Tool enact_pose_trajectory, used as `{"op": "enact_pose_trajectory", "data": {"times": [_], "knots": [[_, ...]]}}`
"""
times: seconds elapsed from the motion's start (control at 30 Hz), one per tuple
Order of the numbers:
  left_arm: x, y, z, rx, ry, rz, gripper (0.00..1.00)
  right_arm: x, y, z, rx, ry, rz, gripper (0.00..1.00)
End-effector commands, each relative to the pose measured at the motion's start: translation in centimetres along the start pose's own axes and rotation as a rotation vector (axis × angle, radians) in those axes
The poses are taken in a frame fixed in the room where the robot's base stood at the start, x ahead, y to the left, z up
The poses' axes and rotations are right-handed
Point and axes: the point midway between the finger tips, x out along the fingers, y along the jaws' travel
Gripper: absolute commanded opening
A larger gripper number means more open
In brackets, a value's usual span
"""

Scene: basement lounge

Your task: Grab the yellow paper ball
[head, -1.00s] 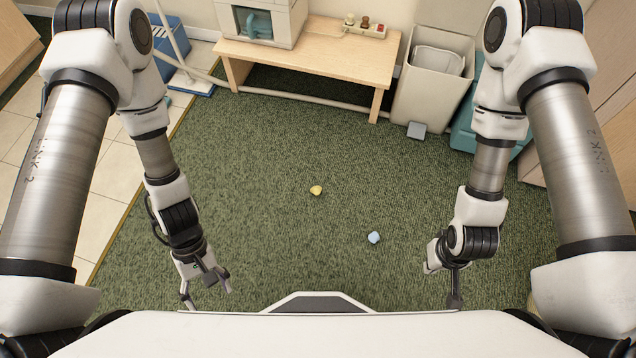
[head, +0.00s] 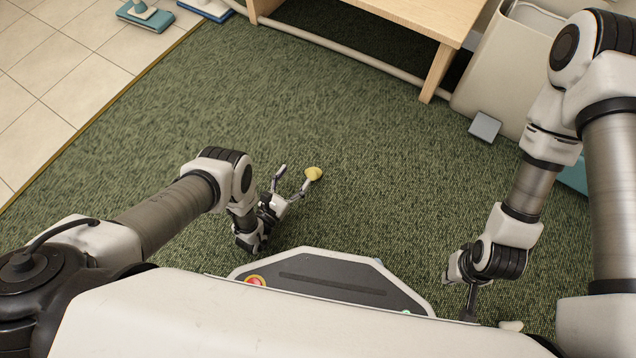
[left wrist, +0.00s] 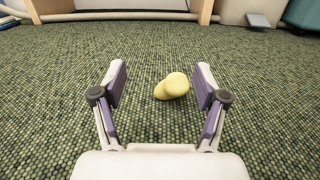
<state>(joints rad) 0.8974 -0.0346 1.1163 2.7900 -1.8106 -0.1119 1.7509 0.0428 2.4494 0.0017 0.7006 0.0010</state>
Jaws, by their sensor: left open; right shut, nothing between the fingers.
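The yellow paper ball (head: 313,174) lies on the green carpet, just beyond the fingertips of my left gripper (head: 291,177) in the head view. My left gripper is open and low over the carpet. In the left wrist view, the yellow ball (left wrist: 171,87) shows between the lines of the two open fingers of my left gripper (left wrist: 160,83), closer to the right finger. It is lumpy, and no finger visibly touches it. My right gripper (head: 470,300) is shut and empty at the lower right, partly hidden by my body.
A wooden table (head: 437,70) and a pale bin (head: 515,65) with a grey pedal (head: 485,127) stand at the back. Light tiles (head: 60,75) border the carpet on the left. The carpet (head: 200,100) beyond the left gripper is clear.

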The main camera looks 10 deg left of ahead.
Motion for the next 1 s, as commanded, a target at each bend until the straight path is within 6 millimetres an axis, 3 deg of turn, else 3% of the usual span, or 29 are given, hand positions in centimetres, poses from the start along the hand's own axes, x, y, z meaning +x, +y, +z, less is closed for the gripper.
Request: {"op": "enact_pose_trajectory", "data": {"times": [0.03,0.13,0.37,0.63,0.9,1.0], "knots": [[-1.1,-0.5,-2.8,-0.008,0.018,-0.001,0.73,2.0,0.0,0.0,-0.001,0.0,0.0,0.0],[-2.1,-1.0,-3.8,-0.015,0.037,-0.002,0.73,2.3,0.0,0.0,-0.001,0.001,0.0,0.0],[0.5,-1.2,-3.9,-0.017,0.04,-0.004,0.73,3.5,0.0,-0.1,0.002,0.003,0.0,0.0],[4.9,-1.9,-3.8,-0.016,0.038,-0.005,0.73,6.3,0.1,-0.3,0.008,0.007,0.001,0.0],[5.5,-1.9,-3.4,-0.017,0.042,-0.004,0.73,6.2,0.1,-0.3,0.009,0.008,0.001,0.0],[5.5,-1.9,-3.4,-0.017,0.042,-0.004,0.44,6.2,0.1,-0.3,0.009,0.008,0.001,0.0]]}}
